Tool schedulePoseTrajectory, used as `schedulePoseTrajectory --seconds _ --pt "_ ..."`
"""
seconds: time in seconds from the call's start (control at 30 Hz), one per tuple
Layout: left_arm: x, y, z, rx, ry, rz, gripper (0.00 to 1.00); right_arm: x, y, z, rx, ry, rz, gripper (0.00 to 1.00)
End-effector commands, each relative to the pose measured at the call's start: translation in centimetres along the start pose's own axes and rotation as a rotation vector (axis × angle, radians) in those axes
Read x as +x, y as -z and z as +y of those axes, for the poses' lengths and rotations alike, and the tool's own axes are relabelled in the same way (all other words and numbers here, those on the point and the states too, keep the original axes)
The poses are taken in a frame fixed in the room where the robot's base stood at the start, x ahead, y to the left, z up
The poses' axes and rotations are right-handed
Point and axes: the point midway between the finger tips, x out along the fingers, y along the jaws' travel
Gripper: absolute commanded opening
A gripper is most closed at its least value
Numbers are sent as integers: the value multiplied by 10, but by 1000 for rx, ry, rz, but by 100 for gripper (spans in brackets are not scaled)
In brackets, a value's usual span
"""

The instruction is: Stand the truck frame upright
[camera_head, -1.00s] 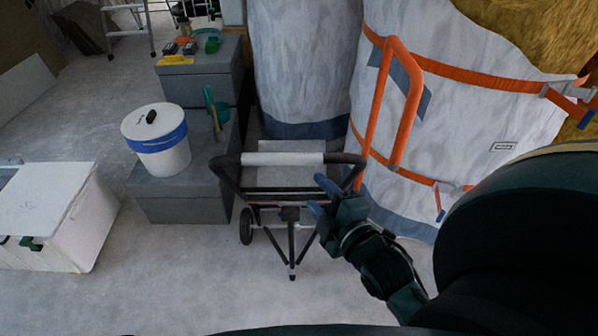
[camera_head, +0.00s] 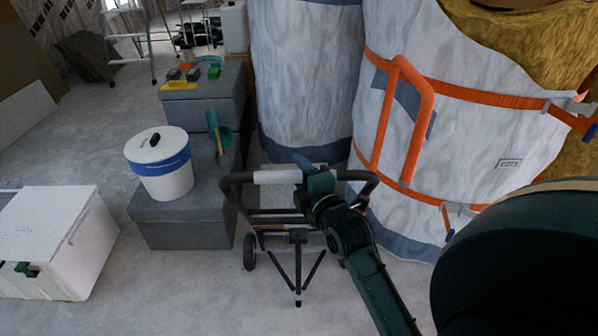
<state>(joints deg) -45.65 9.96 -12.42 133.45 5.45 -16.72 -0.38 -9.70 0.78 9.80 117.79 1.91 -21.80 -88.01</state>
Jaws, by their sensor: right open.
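The truck frame (camera_head: 251,222) is a dark tubular frame with a wheel at its lower left and thin legs splayed below. Its top handle bar has a white grip (camera_head: 275,177). My right gripper (camera_head: 309,172) is open at the right part of this grip and hides some of it. One blue fingertip shows just above the bar; the other finger is hard to make out. I cannot tell whether the fingers touch the bar. My left gripper is not in view.
Tall wrapped rolls stand behind and right of the frame, one with orange straps and an orange tube handle (camera_head: 426,125). Left are grey boxes (camera_head: 190,228) with a white bucket (camera_head: 160,178) on one. A white crate (camera_head: 45,228) stands far left. Floor in front is clear.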

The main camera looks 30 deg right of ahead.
Motion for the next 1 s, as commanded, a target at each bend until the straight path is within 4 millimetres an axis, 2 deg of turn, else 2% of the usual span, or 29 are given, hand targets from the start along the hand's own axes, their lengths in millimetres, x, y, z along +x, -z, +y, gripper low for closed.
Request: schedulePoseTrajectory --seconds 0.13,0.43,1.0 --pt "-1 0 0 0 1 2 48 9 0 0 0 0 0 48" --pt "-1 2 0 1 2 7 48 10 0 0 0 1 0 47" --pt "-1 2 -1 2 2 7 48 10 0 0 1 1 0 0"
